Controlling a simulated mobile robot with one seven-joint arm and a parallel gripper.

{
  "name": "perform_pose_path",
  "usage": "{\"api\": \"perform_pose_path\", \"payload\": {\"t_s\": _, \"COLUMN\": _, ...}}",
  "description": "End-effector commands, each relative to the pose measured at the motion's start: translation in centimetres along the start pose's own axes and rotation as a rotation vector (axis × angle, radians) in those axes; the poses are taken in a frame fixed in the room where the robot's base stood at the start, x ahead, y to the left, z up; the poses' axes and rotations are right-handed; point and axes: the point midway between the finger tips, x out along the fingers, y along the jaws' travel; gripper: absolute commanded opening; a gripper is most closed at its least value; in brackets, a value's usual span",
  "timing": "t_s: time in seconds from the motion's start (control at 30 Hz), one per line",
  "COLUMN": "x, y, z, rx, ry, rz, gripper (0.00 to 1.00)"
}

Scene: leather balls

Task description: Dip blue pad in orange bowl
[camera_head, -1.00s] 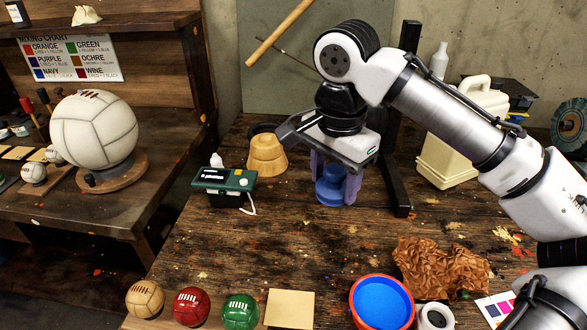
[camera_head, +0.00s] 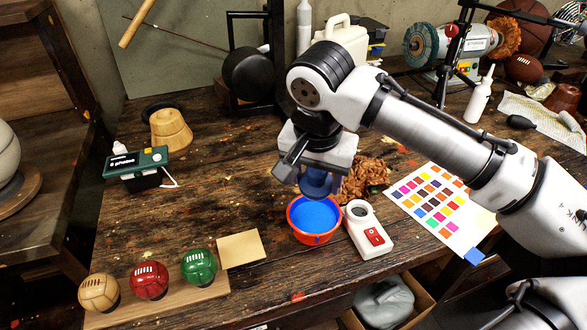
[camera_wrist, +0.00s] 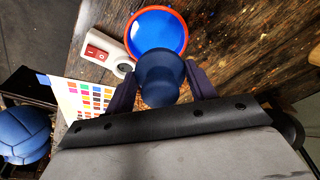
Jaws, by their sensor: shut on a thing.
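The orange bowl (camera_head: 300,233) sits on the workbench and is filled with bright blue liquid. It also shows at the top of the wrist view (camera_wrist: 184,36). My gripper (camera_head: 314,186) is shut on the blue pad (camera_head: 319,182), a dark blue rounded piece. In the wrist view the pad (camera_wrist: 160,76) is between my two fingers and overlaps the near edge of the bowl. In the head view the pad is just above the bowl's far rim. Its underside is hidden, so I cannot tell whether it touches the liquid.
A white device with a red switch (camera_head: 374,236) stands right of the bowl. Crumpled brown paper (camera_head: 365,178) lies behind it. A colour chart (camera_head: 436,205) lies further right. Green (camera_head: 198,266), red (camera_head: 149,280) and tan (camera_head: 98,291) balls sit front left.

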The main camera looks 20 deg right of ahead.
Motion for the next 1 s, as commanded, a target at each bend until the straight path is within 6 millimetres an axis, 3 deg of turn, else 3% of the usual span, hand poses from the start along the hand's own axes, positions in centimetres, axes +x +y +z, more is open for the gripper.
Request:
{"api": "perform_pose_path", "payload": {"t_s": 0.27, "x": 1.5, "y": 0.1, "z": 0.3, "rx": 0.0, "ry": 0.001, "rz": 0.0, "gripper": 0.37}}
{"api": "perform_pose_path", "payload": {"t_s": 1.0, "x": 8.2, "y": 0.3, "z": 1.7, "rx": 0.0, "ry": 0.0, "rz": -0.001, "gripper": 0.37}}
